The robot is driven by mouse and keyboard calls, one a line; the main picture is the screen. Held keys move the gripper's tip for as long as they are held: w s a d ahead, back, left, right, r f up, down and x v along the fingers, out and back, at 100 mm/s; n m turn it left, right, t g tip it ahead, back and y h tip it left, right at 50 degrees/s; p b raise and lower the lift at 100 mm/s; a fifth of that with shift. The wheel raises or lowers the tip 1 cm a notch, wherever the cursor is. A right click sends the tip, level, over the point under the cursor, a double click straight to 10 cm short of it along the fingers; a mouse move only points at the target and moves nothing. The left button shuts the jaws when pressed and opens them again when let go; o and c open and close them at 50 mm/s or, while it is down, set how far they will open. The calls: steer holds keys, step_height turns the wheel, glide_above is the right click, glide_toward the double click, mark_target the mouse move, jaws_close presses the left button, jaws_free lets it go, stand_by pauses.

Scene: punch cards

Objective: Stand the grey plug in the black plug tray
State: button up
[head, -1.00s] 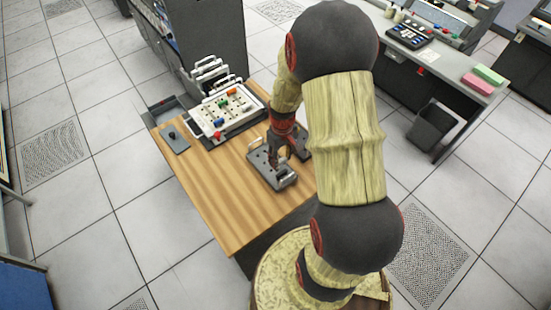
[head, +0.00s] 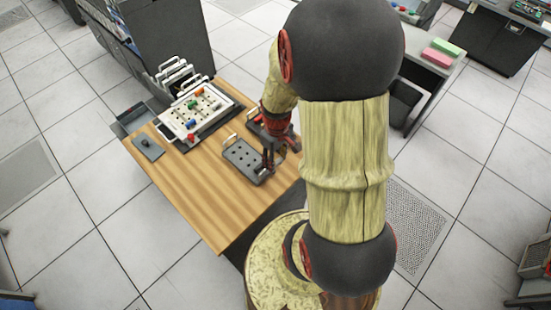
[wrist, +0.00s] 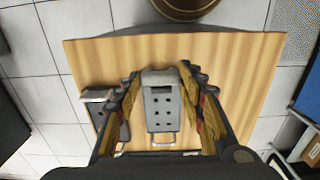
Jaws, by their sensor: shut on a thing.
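The dark plug tray (head: 240,165) lies on the wooden table, with rows of holes and a pale handle at its far end. In the wrist view the holed tray (wrist: 163,118) shows between my fingers, its handle at the bottom. My gripper (head: 269,160) is low at the tray's near right end. In the wrist view my gripper (wrist: 160,82) is shut on a light grey piece, which looks like the grey plug (wrist: 160,77). I cannot tell whether the plug touches the tray. The head view does not show the plug clearly.
A second dark tray (wrist: 101,97) lies beside the plug tray, partly hidden by my arm in the head view. A white board with coloured pegs (head: 194,113) is at the back, and a grey pad with a knob (head: 148,148) at the left. The table's front left is bare.

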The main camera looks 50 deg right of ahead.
steer(key=shift+r+p, duration=1.35)
steer(key=shift+r, duration=0.5)
